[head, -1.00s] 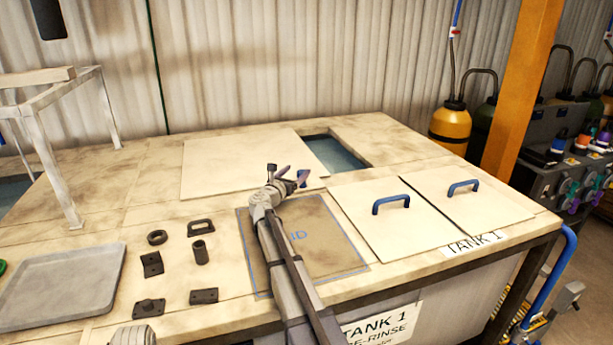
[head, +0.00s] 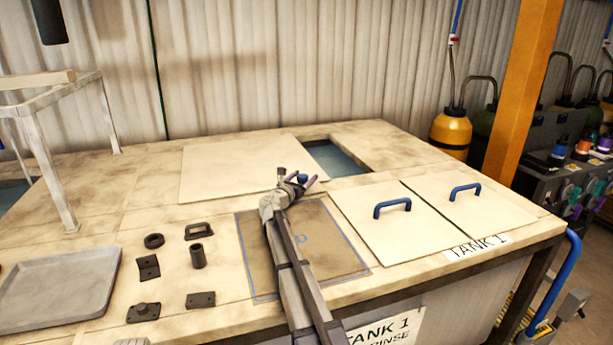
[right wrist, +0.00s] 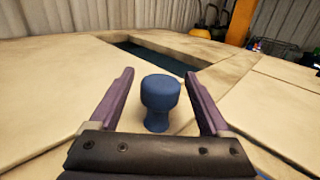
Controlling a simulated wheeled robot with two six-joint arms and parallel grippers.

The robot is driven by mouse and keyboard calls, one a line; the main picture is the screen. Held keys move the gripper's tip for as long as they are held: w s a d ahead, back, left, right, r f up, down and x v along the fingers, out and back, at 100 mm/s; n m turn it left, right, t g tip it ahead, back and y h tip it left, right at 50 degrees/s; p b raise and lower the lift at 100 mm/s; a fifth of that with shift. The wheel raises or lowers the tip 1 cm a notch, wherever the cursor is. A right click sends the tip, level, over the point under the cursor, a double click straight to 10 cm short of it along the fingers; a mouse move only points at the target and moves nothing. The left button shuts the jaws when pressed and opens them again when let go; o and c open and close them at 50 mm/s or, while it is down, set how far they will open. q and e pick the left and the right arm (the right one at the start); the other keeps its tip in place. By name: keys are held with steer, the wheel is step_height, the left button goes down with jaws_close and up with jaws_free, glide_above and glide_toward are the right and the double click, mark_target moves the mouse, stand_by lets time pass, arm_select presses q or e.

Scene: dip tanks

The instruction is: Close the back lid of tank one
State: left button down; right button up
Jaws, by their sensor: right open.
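The back lid (head: 225,165) is a cream panel lying flat at the back of the table. To its right is the open part of tank one (head: 335,158), with dark water showing, also in the right wrist view (right wrist: 160,58). A blue knob (right wrist: 160,97) stands upright on the lid near its right front corner. My right gripper (head: 299,182) is at the knob. In the right wrist view its purple fingers are open, one on each side of the knob, with gaps to both. My left gripper is not in view.
Two front lids (head: 375,232) with blue handles lie flat on the right. A grey tray (head: 55,290) and several small dark parts (head: 197,256) lie at the left front. A white frame (head: 50,160) stands at the left. The table behind the lid is clear.

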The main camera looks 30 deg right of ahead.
steer(key=shift+x, duration=1.15)
jaws_close()
